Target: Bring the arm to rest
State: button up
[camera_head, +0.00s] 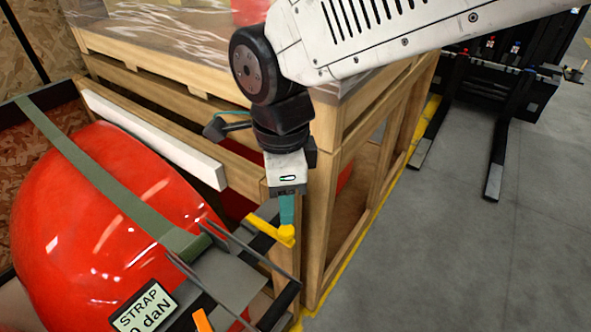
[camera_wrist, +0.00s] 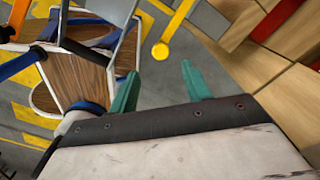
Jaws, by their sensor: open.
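My arm (camera_head: 390,35) reaches in from the upper right and bends down at the wrist in the head view. My gripper (camera_head: 287,220) hangs at its end, with teal fingers pointing down. The wrist view shows the two teal fingers of my gripper (camera_wrist: 160,69) apart, with nothing held between them. A yellow handle (camera_head: 272,230) lies just below the fingertips in the head view. In the wrist view the rounded end of the yellow handle (camera_wrist: 160,50) shows just beyond the gap between the fingers. I cannot tell whether they touch.
A red nosecone (camera_head: 95,210) under a green strap (camera_head: 105,180) fills the lower left. A wooden crate (camera_head: 322,220) stands close behind my gripper. A black forklift (camera_head: 500,85) stands at the upper right. Grey floor (camera_head: 460,250) at the right is clear.

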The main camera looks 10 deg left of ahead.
jog(key=n, duration=0.3)
jog(key=shift+s+d+f, duration=0.15)
jog(key=shift+s+d, duration=0.05)
jog(key=shift+d, duration=0.05)
jog(key=s+d+r+n, duration=0.1)
jog(key=d+n, duration=0.2)
jog(key=d, duration=0.9)
jog(key=s+d+r+n+t, duration=0.1)
jog(key=d+n, duration=0.3)
jog(key=d, duration=0.8)
jog(key=s+d+r+n, duration=0.3)
jog(key=d, duration=0.9)
jog(key=shift+s+n, duration=0.25)
jog(key=shift+n, duration=0.05)
